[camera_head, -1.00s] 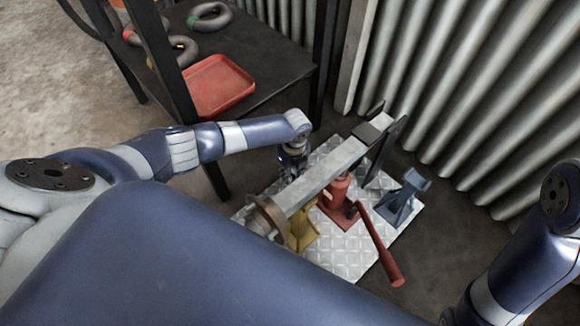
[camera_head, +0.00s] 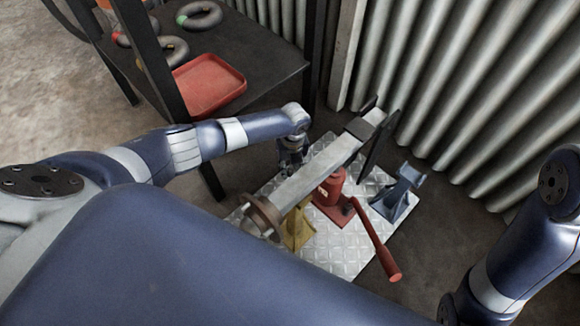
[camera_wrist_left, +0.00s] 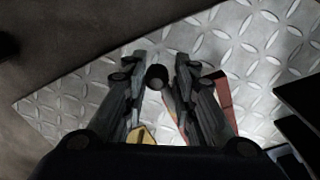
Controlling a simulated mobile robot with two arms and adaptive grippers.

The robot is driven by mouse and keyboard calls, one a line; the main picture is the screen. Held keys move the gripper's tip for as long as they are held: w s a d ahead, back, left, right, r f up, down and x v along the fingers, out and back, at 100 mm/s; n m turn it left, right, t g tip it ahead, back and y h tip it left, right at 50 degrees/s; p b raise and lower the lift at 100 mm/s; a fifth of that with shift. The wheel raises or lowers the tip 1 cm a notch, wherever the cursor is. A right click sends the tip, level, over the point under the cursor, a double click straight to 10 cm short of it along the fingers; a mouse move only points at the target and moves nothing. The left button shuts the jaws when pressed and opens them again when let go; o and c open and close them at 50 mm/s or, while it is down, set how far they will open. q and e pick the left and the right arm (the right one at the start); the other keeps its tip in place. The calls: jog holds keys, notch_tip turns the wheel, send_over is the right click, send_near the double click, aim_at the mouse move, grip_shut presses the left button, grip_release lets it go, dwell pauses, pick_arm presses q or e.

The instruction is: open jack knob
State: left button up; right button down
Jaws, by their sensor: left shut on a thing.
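The red jack (camera_head: 328,198) stands on a diamond-plate sheet (camera_head: 349,262) under a long grey beam, with its red handle (camera_head: 371,240) slanting toward the front right. My left gripper (camera_head: 292,165) reaches down on the far left side of the beam, close to the jack; the beam partly hides it. In the left wrist view, a dark round knob (camera_wrist_left: 157,77) sits between the two fingertips of my left gripper (camera_wrist_left: 158,70). The gripper is shut on the knob. Part of the red jack (camera_wrist_left: 222,90) shows beside the right finger. My right gripper is out of view.
The grey beam (camera_head: 325,165) with a brown hub (camera_head: 259,215) crosses above a yellow stand (camera_head: 297,232). A blue stand (camera_head: 398,195) is at right. A dark table (camera_head: 270,65) with a red tray (camera_head: 208,84) stands behind left; a corrugated wall (camera_head: 460,90) is behind right.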

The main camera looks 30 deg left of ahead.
aim_at(292, 171)
pick_arm(q)
jog(key=shift+s+d+f, duration=0.15)
jog(key=shift+s+d, duration=0.2)
jog(key=shift+s, duration=0.1)
jog(key=o, duration=0.9)
jog(key=shift+o, duration=0.2)
jog(key=shift+w+a, duration=0.1)
jog(key=shift+a, duration=0.05)
jog(key=shift+w+r, duration=0.1)
jog(key=shift+r, duration=0.1)
jog(key=shift+r, duration=0.25)
notch_tip(292, 171, up, 11)
jog(key=shift+w, duration=0.15)
jog(key=shift+d+r, duration=0.15)
jog(key=shift+d, duration=0.05)
